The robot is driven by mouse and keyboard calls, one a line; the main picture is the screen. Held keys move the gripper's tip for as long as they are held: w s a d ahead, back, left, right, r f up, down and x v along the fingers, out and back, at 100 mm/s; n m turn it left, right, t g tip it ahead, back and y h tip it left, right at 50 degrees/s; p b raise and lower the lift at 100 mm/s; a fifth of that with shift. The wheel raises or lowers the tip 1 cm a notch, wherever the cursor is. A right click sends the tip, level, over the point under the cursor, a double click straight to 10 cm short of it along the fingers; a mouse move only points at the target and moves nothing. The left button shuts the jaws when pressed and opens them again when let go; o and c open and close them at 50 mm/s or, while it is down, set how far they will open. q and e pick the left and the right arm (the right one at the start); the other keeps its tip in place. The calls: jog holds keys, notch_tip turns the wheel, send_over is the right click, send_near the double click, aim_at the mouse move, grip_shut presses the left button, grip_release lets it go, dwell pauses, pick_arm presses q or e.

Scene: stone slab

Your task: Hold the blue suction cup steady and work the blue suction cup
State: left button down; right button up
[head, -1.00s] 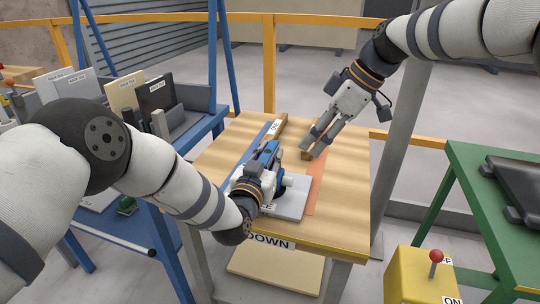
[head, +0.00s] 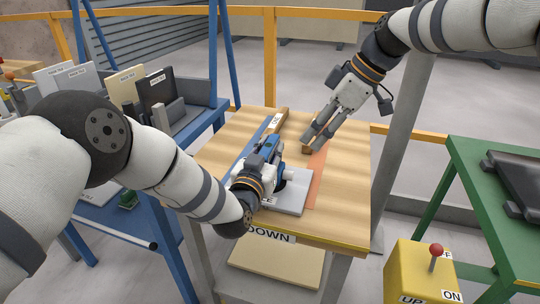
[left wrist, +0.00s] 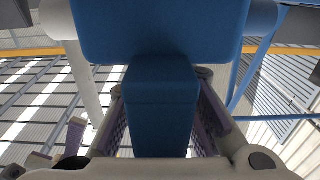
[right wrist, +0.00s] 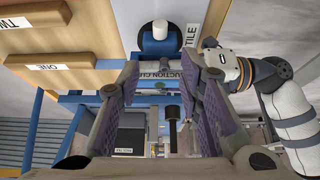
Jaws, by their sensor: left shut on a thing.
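The blue suction cup (head: 268,146) is at the grey tile (head: 291,201) on the wooden table. My left gripper (head: 258,168) is shut on it; the gripper hides much of the cup. In the left wrist view the blue handle (left wrist: 160,110) lies between the fingers, below a wide blue body. My right gripper (head: 316,138) is open above the table, to the right of and behind the cup, near a small wooden block (head: 307,150). In the right wrist view its fingers (right wrist: 160,75) are apart and nothing is gripped; the cup's blue body (right wrist: 155,46) shows beyond them.
An orange strip (head: 317,178) runs beside the tile. A yellow control box (head: 415,272) with a red-knobbed lever stands front right. A green table (head: 470,165) is at right, and a blue rack with boards (head: 127,92) at left. The table's right part is clear.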

jog(key=c, duration=0.3)
jog(key=shift+d+f+m, duration=0.1)
jog(key=shift+d+m, duration=0.1)
jog(key=shift+m, duration=0.4)
jog(key=c, duration=0.5)
jog(key=d+m+t, duration=0.1)
jog(key=m, duration=0.2)
jog(key=s+d+f+m+t, duration=0.1)
jog(key=m, duration=0.2)
jog(key=s+d+m, duration=0.1)
jog(key=m, duration=0.2)
jog(key=shift+f+t+h, duration=0.3)
jog(key=shift+f+t, duration=0.1)
jog(key=s+m, duration=0.1)
jog(key=m, duration=0.1)
jog(key=s+d+m+t, duration=0.1)
jog(key=m, duration=0.1)
jog(key=s+d+f+m+h, duration=0.1)
jog(key=m, duration=0.1)
jog(key=shift+s+d+m+t, duration=0.2)
jog(key=shift+s+m+t, duration=0.05)
jog(key=shift+m+t, duration=0.05)
